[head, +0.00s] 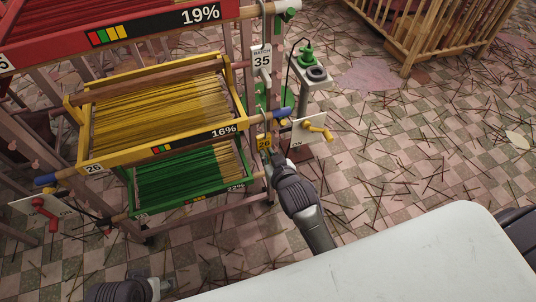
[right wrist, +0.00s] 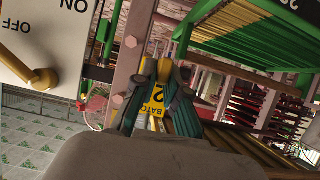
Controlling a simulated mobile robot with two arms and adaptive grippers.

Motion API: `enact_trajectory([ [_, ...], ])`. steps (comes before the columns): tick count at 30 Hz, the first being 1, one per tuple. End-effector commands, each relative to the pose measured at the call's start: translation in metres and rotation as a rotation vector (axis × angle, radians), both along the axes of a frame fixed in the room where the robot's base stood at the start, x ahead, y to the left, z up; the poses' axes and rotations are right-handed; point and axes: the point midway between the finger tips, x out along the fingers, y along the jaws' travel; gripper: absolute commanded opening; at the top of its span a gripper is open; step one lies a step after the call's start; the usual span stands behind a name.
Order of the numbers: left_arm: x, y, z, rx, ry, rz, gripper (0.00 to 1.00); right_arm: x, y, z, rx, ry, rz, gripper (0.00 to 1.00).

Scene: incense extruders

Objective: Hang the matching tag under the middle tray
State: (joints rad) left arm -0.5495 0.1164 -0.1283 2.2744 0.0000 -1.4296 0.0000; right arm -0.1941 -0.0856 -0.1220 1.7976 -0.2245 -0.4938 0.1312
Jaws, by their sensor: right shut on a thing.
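The middle tray (head: 222,88) is yellow, holds yellowish sticks and carries a 16% strip and a small 26 plate (head: 94,168). My right gripper (head: 266,152) is at the rack's right post, near the tray's front right corner. It is shut on a yellow tag (head: 264,142). In the right wrist view the tag (right wrist: 155,101) sits between the fingers (right wrist: 163,72); "BATCH" and a 2 show, the rest is covered. I cannot tell whether the tag touches a hook. My left gripper (head: 162,287) is at the bottom edge, mostly cut off.
A red tray (head: 140,28) marked 19% is above and a green tray (head: 190,180) below. A white BATCH 35 tag (head: 262,58) hangs on the right post. A switch panel with a yellow lever (head: 318,130) stands close right of my gripper. A white surface (head: 400,262) fills the lower right.

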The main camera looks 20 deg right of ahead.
Motion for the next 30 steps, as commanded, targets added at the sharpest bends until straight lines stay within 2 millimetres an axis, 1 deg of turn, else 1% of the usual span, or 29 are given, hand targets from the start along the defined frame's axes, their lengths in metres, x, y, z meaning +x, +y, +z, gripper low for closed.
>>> enact_trajectory([
  [10, 0.0000, 0.0000, 0.0028, -0.001, -0.003, 0.001, 0.58, 0.0003, -0.0005, -0.0007, 0.000, -0.001, 0.000, 0.00],
  [11, 0.0001, 0.0001, 0.0028, -0.001, -0.003, 0.001, 0.58, 0.0003, -0.0005, -0.0007, 0.000, -0.001, 0.000, 0.13],
  [15, 0.0001, 0.0001, 0.0028, -0.001, -0.003, 0.001, 0.58, 0.0003, -0.0005, -0.0007, 0.000, 0.000, 0.000, 0.36],
  [16, 0.0001, 0.0001, 0.0028, -0.001, -0.003, 0.001, 0.58, 0.0003, -0.0005, -0.0008, 0.000, 0.000, 0.000, 0.41],
  [22, 0.0001, 0.0000, 0.0027, -0.001, -0.003, 0.001, 0.58, 0.0003, -0.0005, -0.0009, 0.000, 0.000, 0.000, 0.41],
  [23, 0.0002, 0.0000, 0.0027, -0.001, -0.003, 0.001, 0.58, 0.0002, -0.0005, -0.0011, 0.000, 0.000, 0.000, 0.44],
  [25, 0.0002, 0.0000, 0.0027, -0.001, -0.003, 0.001, 0.58, 0.0002, -0.0005, -0.0011, 0.000, 0.000, 0.000, 0.56],
  [26, 0.0001, -0.0001, 0.0027, -0.001, -0.003, 0.001, 0.58, 0.0002, -0.0005, -0.0011, 0.000, 0.000, 0.000, 0.57],
  [30, 0.0001, -0.0002, 0.0024, -0.001, -0.003, 0.001, 0.58, 0.0001, -0.0005, -0.0010, 0.000, 0.000, 0.000, 0.57],
])
